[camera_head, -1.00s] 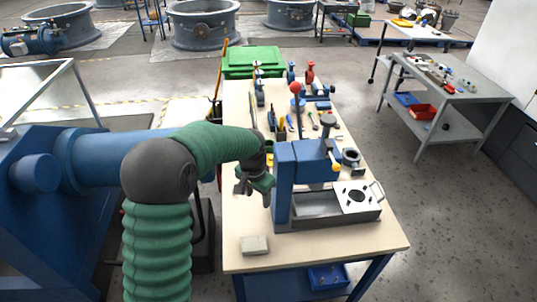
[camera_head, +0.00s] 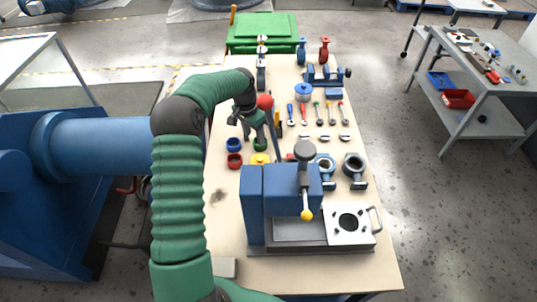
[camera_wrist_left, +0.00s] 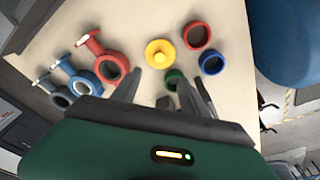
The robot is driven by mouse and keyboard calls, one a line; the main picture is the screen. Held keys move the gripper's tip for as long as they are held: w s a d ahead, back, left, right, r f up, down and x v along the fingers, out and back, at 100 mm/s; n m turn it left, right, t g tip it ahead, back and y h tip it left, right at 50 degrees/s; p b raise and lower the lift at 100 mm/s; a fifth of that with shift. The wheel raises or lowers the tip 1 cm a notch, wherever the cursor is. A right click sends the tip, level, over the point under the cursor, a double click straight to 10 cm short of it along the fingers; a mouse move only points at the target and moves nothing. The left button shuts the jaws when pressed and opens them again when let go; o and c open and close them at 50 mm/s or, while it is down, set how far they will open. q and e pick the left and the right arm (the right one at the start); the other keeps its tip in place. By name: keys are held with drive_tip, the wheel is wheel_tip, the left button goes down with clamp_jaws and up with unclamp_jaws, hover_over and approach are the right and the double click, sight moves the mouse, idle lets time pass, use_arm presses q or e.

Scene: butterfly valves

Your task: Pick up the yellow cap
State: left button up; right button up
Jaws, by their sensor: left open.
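The yellow cap (camera_head: 260,158) stands on the bench just behind the blue press, which hides its near part in the head view. In the left wrist view the yellow cap (camera_wrist_left: 160,53) shows whole, a round disc with a raised knob. My left gripper (camera_head: 242,127) is above the bench, beyond and slightly left of the cap. In the left wrist view the fingers of my left gripper (camera_wrist_left: 167,88) are apart with no object held. The cap lies past the fingertips, and a finger partly covers the green cap (camera_wrist_left: 174,79). My right gripper is not in view.
A blue cap (camera_head: 233,144) and a red cap (camera_head: 234,160) sit left of the yellow one. The blue press (camera_head: 282,190) stands in front. Valve bodies (camera_head: 354,168) and several hand tools (camera_head: 318,114) lie to the right.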

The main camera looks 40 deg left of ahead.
use_arm(q)
wheel_tip(320, 180, down, 4)
drive_tip(key=s, duration=0.1)
hover_over(260, 158)
drive_tip(key=f, duration=0.6)
drive_tip(key=shift+s+f+p, duration=0.1)
drive_tip(key=shift+s+p, duration=0.3)
wheel_tip(260, 158, down, 3)
drive_tip(key=shift+w+f+p, duration=0.15)
drive_tip(key=shift+p, duration=0.2)
drive_tip(key=shift+f, duration=0.25)
drive_tip(key=shift+w+a+f, duration=0.15)
drive_tip(key=shift+w+f, duration=0.05)
drive_tip(key=shift+s+r, duration=0.1)
drive_tip(key=shift+r, duration=0.05)
drive_tip(key=c, duration=0.9)
clamp_jaws()
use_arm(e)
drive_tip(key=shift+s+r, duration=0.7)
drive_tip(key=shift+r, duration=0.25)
